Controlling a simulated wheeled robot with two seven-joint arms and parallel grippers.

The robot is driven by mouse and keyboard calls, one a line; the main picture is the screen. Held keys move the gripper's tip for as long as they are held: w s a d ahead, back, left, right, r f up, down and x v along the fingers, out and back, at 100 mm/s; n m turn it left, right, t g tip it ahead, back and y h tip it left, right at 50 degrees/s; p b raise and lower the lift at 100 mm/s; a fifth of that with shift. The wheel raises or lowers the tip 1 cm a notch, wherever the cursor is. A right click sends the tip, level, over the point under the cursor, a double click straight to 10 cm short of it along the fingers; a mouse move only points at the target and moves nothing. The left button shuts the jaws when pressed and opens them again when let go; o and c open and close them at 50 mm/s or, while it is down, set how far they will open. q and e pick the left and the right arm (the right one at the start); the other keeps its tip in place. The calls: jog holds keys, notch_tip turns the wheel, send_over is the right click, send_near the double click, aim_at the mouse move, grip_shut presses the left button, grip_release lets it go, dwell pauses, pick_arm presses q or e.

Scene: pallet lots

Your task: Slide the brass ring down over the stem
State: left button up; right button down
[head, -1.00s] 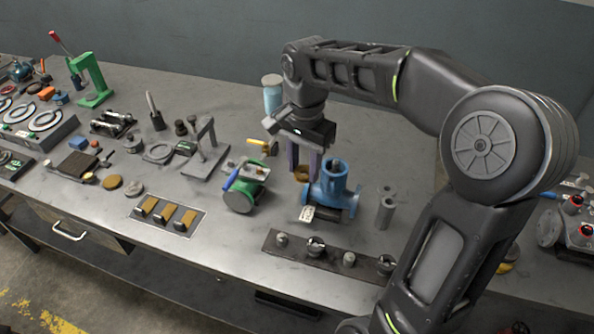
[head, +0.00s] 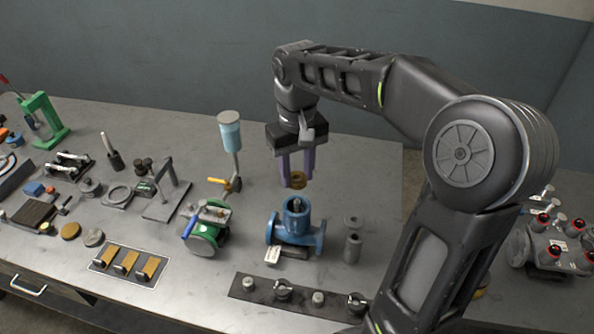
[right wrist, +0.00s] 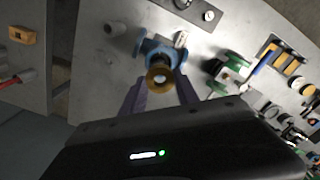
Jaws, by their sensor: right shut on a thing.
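The brass ring (head: 298,178) is held between the purple-grey fingers of my right gripper (head: 296,180), which are shut on it. In the head view the ring hangs just above the upright top of the blue valve body (head: 294,232), with a gap between them. The valve's top shows a dark centre (head: 295,203); a separate stem is too small to make out clearly. In the right wrist view the ring (right wrist: 160,75) lies in front of the blue valve (right wrist: 150,48) and hides part of it. My left gripper is not in view.
A green valve with a blue handle (head: 207,228) stands left of the blue valve. Grey cylinders (head: 352,246) stand to its right. A dark strip with several fittings (head: 300,296) lies in front.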

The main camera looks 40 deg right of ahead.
aim_at(297, 188)
jog(key=shift+f, duration=0.1)
jog(key=shift+f+b, duration=1.75)
jog(key=shift+f, duration=0.55)
